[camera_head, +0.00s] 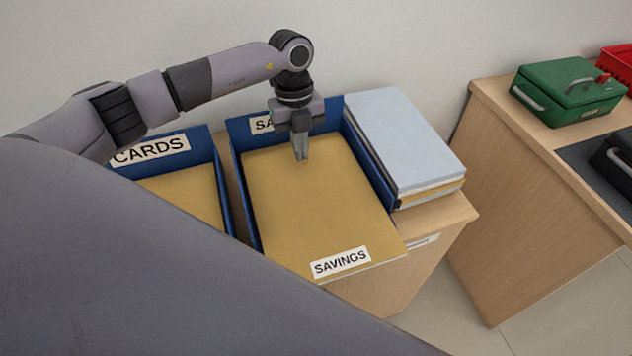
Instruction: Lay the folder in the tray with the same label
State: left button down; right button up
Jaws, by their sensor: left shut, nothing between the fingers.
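A tan folder (315,205) labelled SAVINGS lies in a blue tray (238,130), its front edge reaching past the tray's front. The tray's back label is partly hidden by my gripper; the letters "SA" show. My left gripper (301,157) points down over the back part of the folder, shut and empty; I cannot tell whether its tips touch the folder. A second blue tray (222,182) to the left is labelled CARDS and holds a tan folder (185,190). My right gripper is not in view.
A stack of pale folders (400,140) stands right of the SAVINGS tray. A separate wooden counter (540,190) at the right holds a green cash box (568,90), a red basket (618,62) and a black item. A large grey part of mine hides the lower left.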

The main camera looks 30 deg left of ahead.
aim_at(316, 200)
pick_arm(q)
jog(key=s+d+p, duration=0.1)
jog(key=s+d, duration=0.2)
jog(key=s+d+p, duration=0.1)
jog(key=s+d, duration=0.2)
jog(key=d, duration=0.1)
jog(key=shift+s+d+r+p, duration=0.1)
jog(key=shift+s+d+p, duration=0.2)
jog(key=shift+s, duration=0.1)
jog(key=shift+f, duration=0.85)
jog(key=shift+s, duration=0.1)
jog(key=shift+a+f, duration=0.1)
jog(key=shift+f, duration=0.05)
